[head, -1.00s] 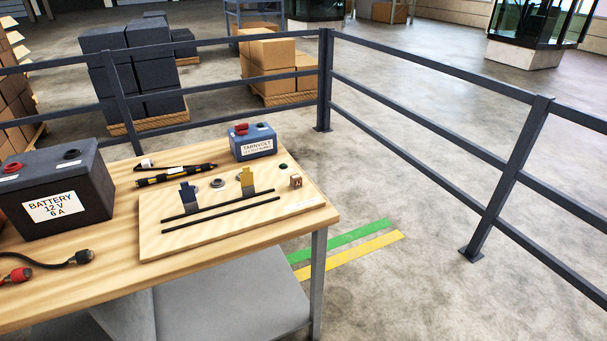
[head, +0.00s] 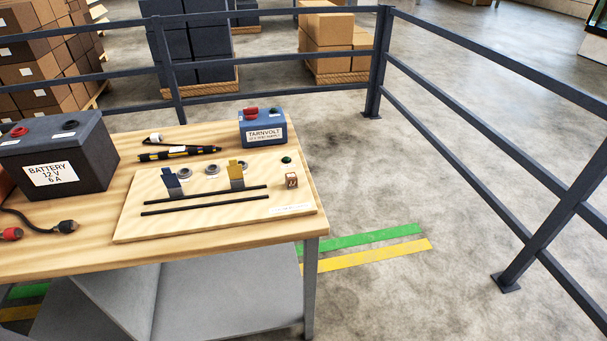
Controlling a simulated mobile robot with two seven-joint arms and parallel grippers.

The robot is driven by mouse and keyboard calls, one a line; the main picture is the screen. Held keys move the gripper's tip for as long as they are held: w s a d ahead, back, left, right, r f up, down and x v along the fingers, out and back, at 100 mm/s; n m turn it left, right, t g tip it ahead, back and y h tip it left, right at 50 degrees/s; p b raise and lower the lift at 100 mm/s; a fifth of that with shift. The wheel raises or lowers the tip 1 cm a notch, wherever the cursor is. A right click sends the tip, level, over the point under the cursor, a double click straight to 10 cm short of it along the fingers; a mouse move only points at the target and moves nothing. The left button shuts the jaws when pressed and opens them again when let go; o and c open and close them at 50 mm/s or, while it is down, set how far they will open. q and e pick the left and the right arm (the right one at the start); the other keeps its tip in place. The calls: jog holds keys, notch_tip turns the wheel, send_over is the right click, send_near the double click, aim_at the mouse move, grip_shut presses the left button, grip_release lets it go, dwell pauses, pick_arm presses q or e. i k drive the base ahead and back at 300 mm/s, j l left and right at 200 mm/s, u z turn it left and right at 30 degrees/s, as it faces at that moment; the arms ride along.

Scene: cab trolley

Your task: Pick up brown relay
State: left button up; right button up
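A small brown cube (head: 291,181), which looks like the brown relay, sits at the right side of a light wooden board (head: 215,224) on the workbench. It has a pale marking on its front face. A small green round part (head: 286,160) is just behind it. A yellow tab-shaped part (head: 236,176) and a blue tab-shaped part (head: 172,183) stand on the board to its left, behind two thin black strips. Neither of my grippers shows in the head view.
The workbench (head: 60,248) also holds a dark battery (head: 58,156), a blue Tarnvolt box (head: 262,129), a black-and-yellow pen-like tool (head: 180,153) and cable ends (head: 66,227). Grey railings (head: 470,152) run behind and right. Floor right of the bench is clear.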

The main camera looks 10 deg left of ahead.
aim_at(291, 180)
jog(key=i+l+u, duration=0.1)
jog(key=l, duration=0.25)
jog(key=i+l, duration=0.2)
jog(key=l, duration=0.15)
jog(key=i+l+u, duration=0.15)
jog(key=l, duration=0.25)
jog(key=i+l, duration=0.15)
jog(key=l, duration=0.2)
jog(key=u, duration=0.05)
